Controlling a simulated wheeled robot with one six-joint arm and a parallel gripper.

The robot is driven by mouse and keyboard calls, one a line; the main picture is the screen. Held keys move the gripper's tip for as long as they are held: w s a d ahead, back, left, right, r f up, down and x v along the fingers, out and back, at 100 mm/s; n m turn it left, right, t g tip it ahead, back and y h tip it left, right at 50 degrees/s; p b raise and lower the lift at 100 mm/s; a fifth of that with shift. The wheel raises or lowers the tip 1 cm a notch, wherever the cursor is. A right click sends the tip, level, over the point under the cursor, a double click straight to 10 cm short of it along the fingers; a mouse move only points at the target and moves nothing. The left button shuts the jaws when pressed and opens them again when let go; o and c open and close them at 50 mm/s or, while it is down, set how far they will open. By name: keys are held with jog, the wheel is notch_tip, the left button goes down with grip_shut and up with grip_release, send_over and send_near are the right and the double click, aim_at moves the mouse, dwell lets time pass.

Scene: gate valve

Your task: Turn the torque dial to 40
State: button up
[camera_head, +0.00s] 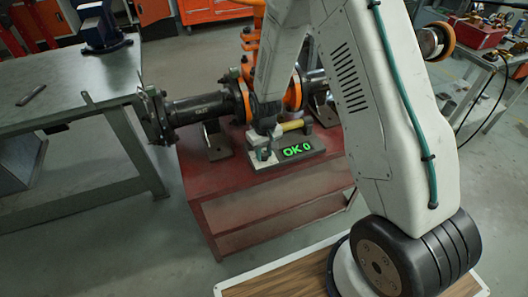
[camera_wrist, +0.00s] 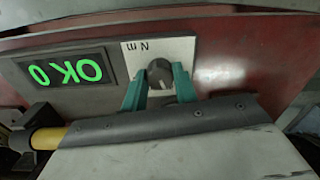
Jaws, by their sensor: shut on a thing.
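The torque dial is a small dark knob (camera_wrist: 160,73) on a white plate marked "N m" in the wrist view. My gripper (camera_wrist: 158,84) has its two teal fingers on either side of the knob and is shut on it. A green display (camera_wrist: 68,72) beside the plate reads "OK 0", upside down in this view. In the head view the display (camera_head: 297,149) reads "OK 0" on a grey box (camera_head: 285,161). My gripper (camera_head: 264,156) is at the box's left end there, and the knob is hidden. The scale numbers around the knob are too small to read.
The box sits on a red stand (camera_head: 260,195) in front of a dark pipe (camera_head: 200,107) with orange flanges. A grey metal workbench (camera_head: 60,85) stands at the left, with a blue vise (camera_head: 100,28).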

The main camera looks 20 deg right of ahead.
aim_at(264, 153)
jog(key=shift+w, duration=0.1)
jog(key=o, duration=1)
jog(key=shift+c, duration=0.2)
notch_tip(264, 153, up, 8)
jog(key=shift+f, duration=0.1)
